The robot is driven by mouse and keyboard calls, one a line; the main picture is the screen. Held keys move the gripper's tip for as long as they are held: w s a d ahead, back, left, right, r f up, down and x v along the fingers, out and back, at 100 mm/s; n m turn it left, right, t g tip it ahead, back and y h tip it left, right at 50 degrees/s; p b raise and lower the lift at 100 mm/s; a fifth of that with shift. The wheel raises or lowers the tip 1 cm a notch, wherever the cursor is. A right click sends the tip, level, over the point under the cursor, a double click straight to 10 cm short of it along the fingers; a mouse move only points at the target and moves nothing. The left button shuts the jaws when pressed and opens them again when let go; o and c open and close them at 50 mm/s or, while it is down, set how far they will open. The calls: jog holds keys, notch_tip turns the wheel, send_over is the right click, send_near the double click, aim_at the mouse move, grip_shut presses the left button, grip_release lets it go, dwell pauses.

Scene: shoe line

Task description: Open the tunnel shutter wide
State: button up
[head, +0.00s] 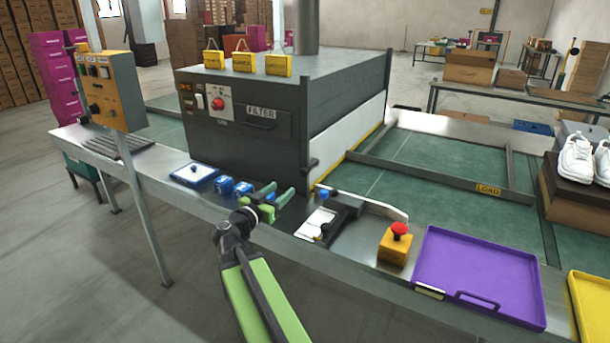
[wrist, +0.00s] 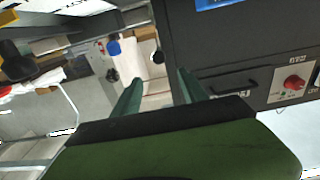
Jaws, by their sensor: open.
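The dark grey tunnel (head: 245,125) stands over the line. A long white panel, apparently the shutter (head: 345,140), covers its right-hand mouth, its lower edge near the yellow strip by the belt. A dark upright bar with a knob (head: 312,163) stands at the panel's near end; I cannot tell if it is the shutter's handle. My gripper (head: 280,192) is open and empty, in front of the tunnel's near right corner, apart from the panel. In the wrist view my gripper (wrist: 158,88) has a black knob (wrist: 158,57) beyond its fingers.
A black fixture (head: 345,210), a yellow box with a red button (head: 396,243) and a purple tray (head: 480,270) lie to the right. Blue blocks (head: 233,187) and a white-topped blue tray (head: 194,175) lie left. A control box (head: 108,90) stands on a post.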

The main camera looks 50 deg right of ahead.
aim_at(302, 172)
jog(key=x, duration=1.5)
jog(key=shift+s, duration=0.1)
grip_shut()
jog(key=shift+a, duration=0.1)
dwell(0.5)
